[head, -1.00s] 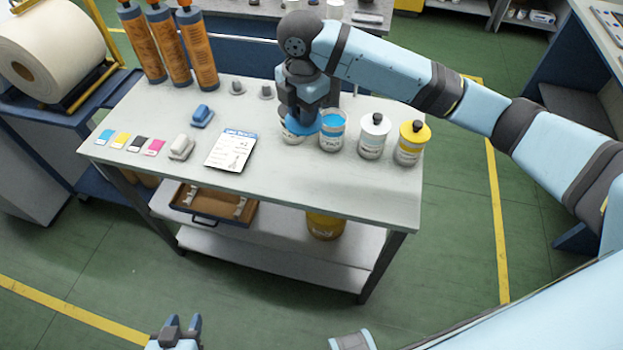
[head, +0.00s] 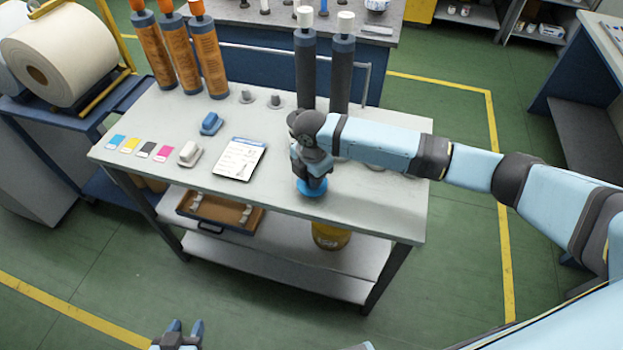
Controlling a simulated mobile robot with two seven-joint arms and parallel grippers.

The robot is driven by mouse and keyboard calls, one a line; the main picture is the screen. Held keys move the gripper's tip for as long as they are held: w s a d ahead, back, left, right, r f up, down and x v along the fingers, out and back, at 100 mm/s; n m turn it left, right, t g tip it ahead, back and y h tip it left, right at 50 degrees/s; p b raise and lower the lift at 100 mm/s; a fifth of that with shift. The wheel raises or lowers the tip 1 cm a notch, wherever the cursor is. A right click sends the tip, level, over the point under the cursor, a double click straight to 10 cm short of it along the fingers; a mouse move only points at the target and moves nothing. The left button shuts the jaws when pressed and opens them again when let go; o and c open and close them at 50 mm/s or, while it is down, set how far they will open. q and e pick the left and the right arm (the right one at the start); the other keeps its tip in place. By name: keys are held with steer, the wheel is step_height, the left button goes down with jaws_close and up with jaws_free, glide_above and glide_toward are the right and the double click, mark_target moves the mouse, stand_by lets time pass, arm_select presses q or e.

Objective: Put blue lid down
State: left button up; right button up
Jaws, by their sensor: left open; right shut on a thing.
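The blue lid (head: 312,188) is under my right gripper (head: 312,178), near the front edge of the table (head: 250,200). My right gripper is shut on the lid and points down. I cannot tell whether the lid touches the tabletop or is just above it. My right arm hides most of the cans behind it, including the one with blue contents. My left gripper (head: 185,328) is open and empty at the bottom of the view, in front of the table and apart from it.
A printed sheet (head: 239,159), a grey-white block (head: 189,154) and a blue block (head: 211,124) lie left of the lid. Dark cylinders (head: 305,70) and orange-brown cylinders (head: 152,50) stand at the back. The front tabletop beside the lid is clear.

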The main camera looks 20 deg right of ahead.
steer(key=shift+f, duration=0.75)
steer(key=shift+f, duration=0.1)
steer(key=o, duration=0.9)
